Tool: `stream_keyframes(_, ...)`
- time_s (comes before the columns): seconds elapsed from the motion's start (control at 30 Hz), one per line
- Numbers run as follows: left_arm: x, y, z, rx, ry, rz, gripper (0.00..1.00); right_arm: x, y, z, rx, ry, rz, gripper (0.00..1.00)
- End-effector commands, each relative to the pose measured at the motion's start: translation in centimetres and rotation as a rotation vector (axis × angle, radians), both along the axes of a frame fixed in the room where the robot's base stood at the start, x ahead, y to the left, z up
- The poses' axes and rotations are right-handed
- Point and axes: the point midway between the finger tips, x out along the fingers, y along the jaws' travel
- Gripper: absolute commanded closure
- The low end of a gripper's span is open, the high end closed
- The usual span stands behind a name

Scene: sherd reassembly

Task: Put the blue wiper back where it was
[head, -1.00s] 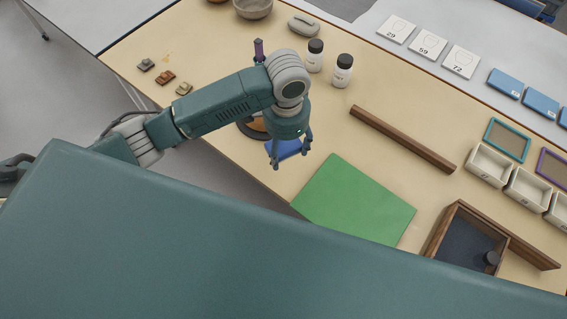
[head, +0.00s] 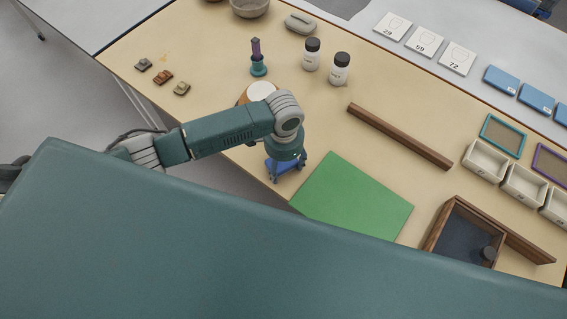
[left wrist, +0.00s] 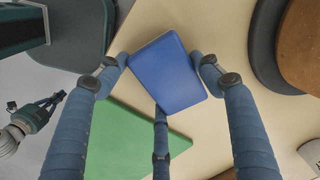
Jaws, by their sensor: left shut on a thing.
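The blue wiper (head: 285,166) is a flat blue block at the near edge of the beige table, left of the green mat (head: 352,198). My left gripper (head: 287,174) is shut on it from above, its arm hiding part of it. In the left wrist view the wiper (left wrist: 167,72) sits tilted between the blue fingers of my left gripper (left wrist: 161,76), with the green mat (left wrist: 130,145) beyond. Whether the wiper touches the table is unclear. My right gripper (left wrist: 32,118) shows small at the left of the wrist view; its jaws are hard to read.
A round orange-and-white thing (head: 260,92) stands just behind my left arm, beside a teal and purple tool (head: 257,58). Two lidded jars (head: 340,68), a wooden bar (head: 400,136) and a wooden tray (head: 436,236) stand further off.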

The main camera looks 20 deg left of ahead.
Motion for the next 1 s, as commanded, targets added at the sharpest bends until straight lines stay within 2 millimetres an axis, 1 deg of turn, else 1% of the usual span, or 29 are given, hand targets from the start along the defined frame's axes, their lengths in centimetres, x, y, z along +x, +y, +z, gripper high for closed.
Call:
stream_keyframes(0.1, 0.0, 0.0, -0.3, 0.000, 0.000, 0.001, 0.59, 0.0, -0.1, -0.1, -0.002, 0.001, -0.001, 1.00)
stream_keyframes(0.13, 0.0, 0.0, -0.3, 0.000, 0.000, 0.001, 0.31, 0.0, -0.1, 0.0, -0.002, 0.001, -0.001, 1.00)
stream_keyframes(0.2, 0.0, 0.0, -0.3, 0.000, 0.000, 0.001, 0.17, 0.0, -0.1, 0.0, -0.002, 0.001, -0.001, 1.00)
stream_keyframes(0.5, 0.0, 0.0, -0.2, 0.000, 0.000, 0.001, 0.16, -0.1, -0.1, 0.0, -0.001, 0.002, -0.001, 1.00)
stream_keyframes(0.63, 0.1, 0.0, 0.6, -0.001, -0.001, 0.000, 0.16, -0.1, -0.1, -0.1, -0.001, 0.002, -0.001, 1.00)
stream_keyframes(0.77, 0.1, 0.0, 2.8, -0.001, -0.004, 0.000, 0.16, -0.1, -0.1, -0.2, -0.001, 0.002, -0.001, 1.00)
stream_keyframes(1.0, 0.1, -0.1, 8.1, -0.002, -0.004, 0.000, 0.16, -0.1, 0.3, -0.6, 0.003, 0.003, -0.001, 1.00)
